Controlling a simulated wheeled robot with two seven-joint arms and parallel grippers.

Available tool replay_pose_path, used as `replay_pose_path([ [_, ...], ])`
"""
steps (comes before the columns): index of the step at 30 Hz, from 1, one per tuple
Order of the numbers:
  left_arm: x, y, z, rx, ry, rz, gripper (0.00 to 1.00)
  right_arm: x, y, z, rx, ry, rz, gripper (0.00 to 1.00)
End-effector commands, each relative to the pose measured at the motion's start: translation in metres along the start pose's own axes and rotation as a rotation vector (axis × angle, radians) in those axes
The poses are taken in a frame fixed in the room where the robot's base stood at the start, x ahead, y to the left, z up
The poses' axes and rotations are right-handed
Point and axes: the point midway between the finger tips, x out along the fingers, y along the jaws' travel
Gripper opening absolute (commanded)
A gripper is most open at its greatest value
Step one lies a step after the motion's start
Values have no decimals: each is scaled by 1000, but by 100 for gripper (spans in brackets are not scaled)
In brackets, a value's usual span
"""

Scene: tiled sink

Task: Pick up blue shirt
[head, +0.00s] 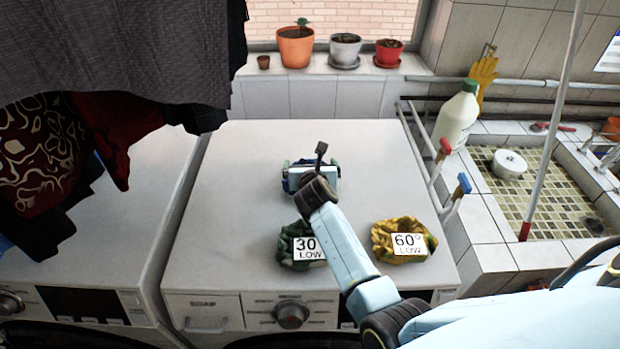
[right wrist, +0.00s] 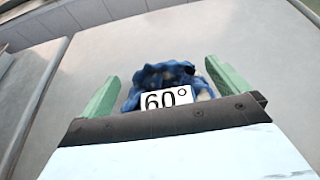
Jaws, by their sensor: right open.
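The blue shirt (right wrist: 160,76) is a crumpled bundle with a white label reading 60° (right wrist: 166,97), seen in the right wrist view. It lies on the white washing machine top between the two green fingers of my right gripper (right wrist: 161,72). In the head view my right gripper (head: 312,163) is over the back middle of the machine top and hides nearly all of the blue shirt. The gripper is open, with a finger on each side of the shirt. I cannot tell whether the fingers touch it. My left gripper is not in view.
A green bundle labelled 30° LOW (head: 290,262) and a yellow bundle labelled 60° LOW (head: 388,233) lie nearer the front of the washing machine (head: 225,220). Dark clothes (head: 110,55) hang at upper left. Pipes with taps (head: 445,147) and a tiled sink (head: 487,203) are at right.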

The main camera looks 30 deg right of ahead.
Motion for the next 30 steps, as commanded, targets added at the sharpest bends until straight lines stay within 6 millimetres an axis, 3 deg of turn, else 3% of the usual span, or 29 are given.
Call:
replay_pose_path([
  [9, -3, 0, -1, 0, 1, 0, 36, 30, 1, 1, -1, 1, -1, 100],
  [19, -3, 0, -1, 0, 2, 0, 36, 32, 1, 1, 0, 0, 1, 100],
  [30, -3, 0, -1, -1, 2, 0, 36, 32, 1, 1, -1, 0, 1, 52],
])
